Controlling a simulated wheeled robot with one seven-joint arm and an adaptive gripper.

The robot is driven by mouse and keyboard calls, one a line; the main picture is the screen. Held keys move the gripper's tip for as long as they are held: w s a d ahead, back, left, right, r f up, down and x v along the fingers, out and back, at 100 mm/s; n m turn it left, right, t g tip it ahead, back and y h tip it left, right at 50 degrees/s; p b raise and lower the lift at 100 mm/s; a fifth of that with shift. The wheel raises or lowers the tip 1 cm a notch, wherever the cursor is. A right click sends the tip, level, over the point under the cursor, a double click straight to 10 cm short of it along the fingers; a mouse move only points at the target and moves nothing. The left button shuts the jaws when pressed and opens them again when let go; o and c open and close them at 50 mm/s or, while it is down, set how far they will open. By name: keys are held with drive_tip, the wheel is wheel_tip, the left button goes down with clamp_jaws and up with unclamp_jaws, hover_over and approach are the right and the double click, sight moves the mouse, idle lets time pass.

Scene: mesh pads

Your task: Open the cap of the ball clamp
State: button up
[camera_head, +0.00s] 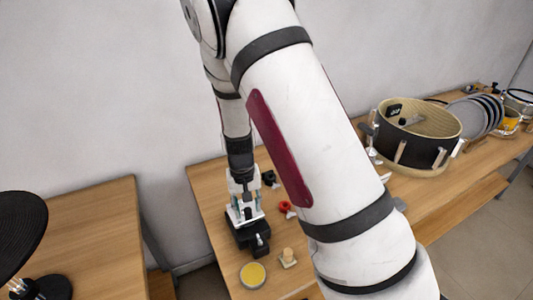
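My gripper (245,207) points straight down over the left part of the wooden table, at the end of my white arm. Directly below it is a black block-like device (241,233), which looks like the ball clamp. The fingertips are at or just above the top of the device; I cannot tell whether they touch it. The fingers are small in view, and whether they are open or shut does not show. The cap of the clamp cannot be made out, as the gripper covers the top of the device.
A yellow-topped round tin (252,275) and a small wooden knob piece (288,259) lie in front. A red ring-like part (285,207) and a small black item (270,178) lie right of the gripper. A drum (418,140) stands farther right. My arm hides the table's middle.

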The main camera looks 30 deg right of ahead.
wheel_tip(320, 180, up, 12)
drive_tip(key=s+r+n+t+y+b, duration=0.1)
drive_tip(key=s+r+n+t, duration=0.1)
drive_tip(key=s+r, duration=1)
drive_tip(key=shift+a+r+t+b, duration=0.15)
drive_tip(key=shift+r+t+b, duration=0.3)
drive_tip(key=shift+r, duration=0.95)
drive_tip(key=s+r+n+t, duration=0.1)
drive_tip(key=s+r+t, duration=0.25)
drive_tip(key=s, duration=0.65)
drive_tip(key=n+g+b, duration=0.3)
drive_tip(key=g+b, duration=0.1)
drive_tip(key=g, duration=0.2)
hover_over(245, 210)
drive_tip(key=d, duration=0.1)
wheel_tip(245, 210, down, 18)
drive_tip(key=r, duration=0.1)
drive_tip(key=shift+g, duration=0.3)
drive_tip(key=f, duration=1.4)
drive_tip(key=shift+s+f+p, duration=0.2)
drive_tip(key=shift+f+p, duration=0.05)
drive_tip(key=shift+p, duration=0.05)
